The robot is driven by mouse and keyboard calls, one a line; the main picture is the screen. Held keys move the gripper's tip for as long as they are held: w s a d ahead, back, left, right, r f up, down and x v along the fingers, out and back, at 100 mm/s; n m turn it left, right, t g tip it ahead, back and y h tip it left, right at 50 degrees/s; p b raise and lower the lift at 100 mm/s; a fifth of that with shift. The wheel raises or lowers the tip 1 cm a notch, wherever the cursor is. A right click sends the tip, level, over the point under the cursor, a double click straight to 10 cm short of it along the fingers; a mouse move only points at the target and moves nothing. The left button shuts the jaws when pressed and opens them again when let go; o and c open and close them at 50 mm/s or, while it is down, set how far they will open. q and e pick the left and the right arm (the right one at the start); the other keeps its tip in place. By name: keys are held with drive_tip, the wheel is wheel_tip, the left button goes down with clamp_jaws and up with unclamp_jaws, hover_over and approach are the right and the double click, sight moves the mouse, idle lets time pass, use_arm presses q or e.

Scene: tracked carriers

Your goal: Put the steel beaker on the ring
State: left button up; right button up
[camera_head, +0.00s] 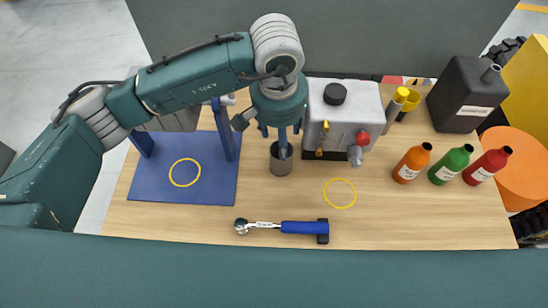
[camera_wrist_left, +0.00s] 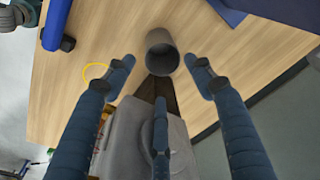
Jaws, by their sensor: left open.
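The steel beaker (camera_head: 281,163) stands on the wooden table, a grey open-topped cylinder. My left gripper (camera_head: 281,132) is directly above it, open, its fingers pointing down and partly hiding the beaker's mouth. In the left wrist view the beaker (camera_wrist_left: 162,55) lies just beyond and between the spread fingertips of the gripper (camera_wrist_left: 160,75), not gripped. One yellow ring (camera_head: 340,207) is marked on the bare table, right of the beaker. Another yellow ring (camera_head: 185,186) is on a blue plate at the left. My right gripper is not in view.
The blue plate (camera_head: 210,193) has upright posts. A grey metal box (camera_head: 345,125) with a black cap and red valve stands right of the beaker. A blue-handled wrench (camera_head: 300,227) lies in front. Orange (camera_head: 411,164), green (camera_head: 451,163) and red (camera_head: 487,166) bottles stand right.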

sight(279, 168)
use_arm(q)
drive_tip(key=f+p, duration=0.1)
drive_tip(key=f, duration=0.1)
drive_tip(key=f+p, duration=0.1)
drive_tip(key=f, duration=0.2)
drive_tip(key=w+f+p, duration=0.1)
drive_tip(key=f, duration=0.2)
drive_tip(key=shift+d+f+p, duration=0.1)
drive_tip(key=shift+f+p, duration=0.05)
drive_tip(key=shift+p, duration=0.15)
drive_tip(key=shift+w+f, duration=0.1)
drive_tip(key=shift+f, duration=0.35)
drive_tip(key=shift+c, duration=0.2)
drive_tip(key=c, duration=1)
drive_tip(key=shift+w, duration=0.1)
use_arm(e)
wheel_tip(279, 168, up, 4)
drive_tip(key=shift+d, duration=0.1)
